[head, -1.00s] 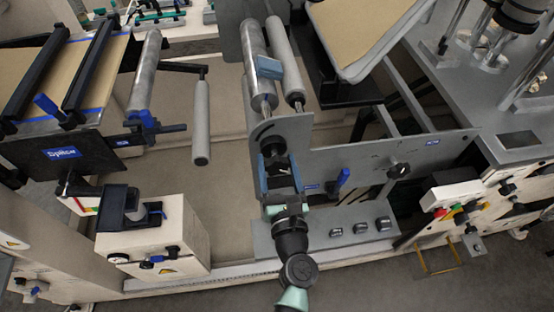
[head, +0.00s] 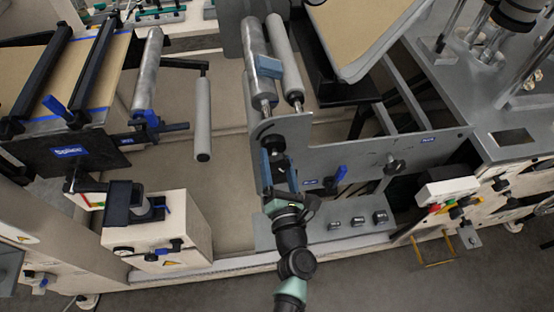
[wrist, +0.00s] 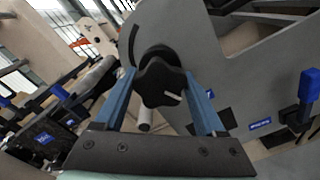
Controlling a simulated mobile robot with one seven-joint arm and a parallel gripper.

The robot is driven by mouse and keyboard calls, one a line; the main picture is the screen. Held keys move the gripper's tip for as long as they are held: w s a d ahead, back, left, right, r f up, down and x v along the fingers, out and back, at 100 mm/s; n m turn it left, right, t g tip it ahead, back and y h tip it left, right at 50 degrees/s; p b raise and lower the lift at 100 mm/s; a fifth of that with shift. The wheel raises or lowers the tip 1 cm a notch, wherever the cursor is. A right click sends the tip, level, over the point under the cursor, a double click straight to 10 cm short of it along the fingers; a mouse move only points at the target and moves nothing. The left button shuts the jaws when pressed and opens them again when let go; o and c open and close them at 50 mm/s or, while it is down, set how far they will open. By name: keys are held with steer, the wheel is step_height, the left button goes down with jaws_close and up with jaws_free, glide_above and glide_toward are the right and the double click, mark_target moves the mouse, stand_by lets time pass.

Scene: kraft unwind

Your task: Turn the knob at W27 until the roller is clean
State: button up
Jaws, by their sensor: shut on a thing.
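A black star-shaped knob (wrist: 161,84) with a pale mark on it sits on a grey side plate, beside a dark curved slot. It also shows in the head view (head: 272,146), partly hidden by my gripper. My gripper (head: 278,160) is shut on the knob, with one blue finger on each side of it in the wrist view (wrist: 160,95). Behind the plate run two grey rollers. The left roller (head: 260,86) looks mottled; the right roller (head: 285,50) looks plainer. A blue block (head: 269,66) sits at the left roller. I cannot read a W27 label.
A blue-handled lever (head: 340,174) and another black knob (head: 395,166) are on the plate to the right. A splice table (head: 70,150) and a white box (head: 165,235) stand left.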

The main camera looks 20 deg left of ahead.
steer(key=o, duration=1.3)
steer(key=shift+s+d, duration=0.1)
steer(key=p+v, duration=0.1)
steer(key=v, duration=0.6)
